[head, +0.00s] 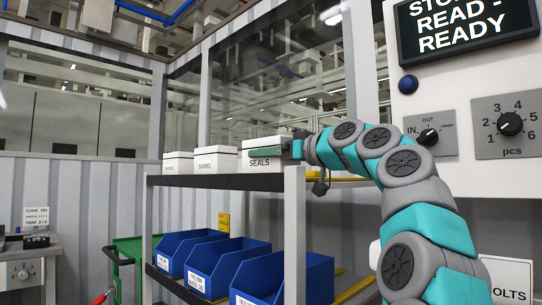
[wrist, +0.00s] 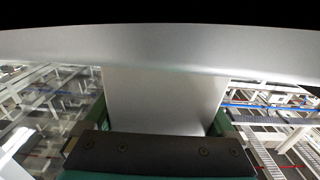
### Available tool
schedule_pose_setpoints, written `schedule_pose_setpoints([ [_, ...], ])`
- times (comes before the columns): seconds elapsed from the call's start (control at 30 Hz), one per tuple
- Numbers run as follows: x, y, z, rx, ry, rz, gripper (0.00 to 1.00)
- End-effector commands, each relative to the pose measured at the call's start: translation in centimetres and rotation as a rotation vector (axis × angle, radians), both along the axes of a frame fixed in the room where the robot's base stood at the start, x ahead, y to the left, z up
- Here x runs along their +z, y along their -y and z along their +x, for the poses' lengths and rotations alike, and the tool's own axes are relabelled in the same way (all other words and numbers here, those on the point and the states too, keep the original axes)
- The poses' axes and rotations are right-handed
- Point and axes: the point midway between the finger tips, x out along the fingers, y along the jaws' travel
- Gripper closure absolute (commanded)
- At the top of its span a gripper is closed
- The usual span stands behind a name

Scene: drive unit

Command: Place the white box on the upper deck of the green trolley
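The white box labelled SEALS (head: 262,142) is at the right end of a row on the top shelf of a rack. My gripper (head: 268,154) is at this box, with a green finger along its labelled side. In the wrist view the pale box (wrist: 165,100) fills the space between the green fingers of my gripper (wrist: 162,122), which look closed against its sides. I cannot tell whether its base touches the shelf. The green trolley (head: 128,247) shows only in part at the lower left, behind the rack; its upper deck is mostly hidden.
Two more white boxes, one labelled SHIMS (head: 216,161), stand left of it. Blue bins (head: 240,268) fill the lower shelf. A control panel (head: 460,120) is close on the right. A grey bench (head: 28,268) stands far left.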

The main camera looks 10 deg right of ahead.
Motion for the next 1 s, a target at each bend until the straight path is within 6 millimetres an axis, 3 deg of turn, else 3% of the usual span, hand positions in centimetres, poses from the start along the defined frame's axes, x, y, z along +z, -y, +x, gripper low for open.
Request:
schedule_pose_setpoints([
  [0.1,0.1,0.0,0.0,0.000,0.001,0.001,0.00],
  [0.57,-0.1,0.1,-0.2,0.000,0.001,0.001,0.00],
  [1.0,0.3,5.0,-7.2,0.000,0.002,0.001,0.00],
])
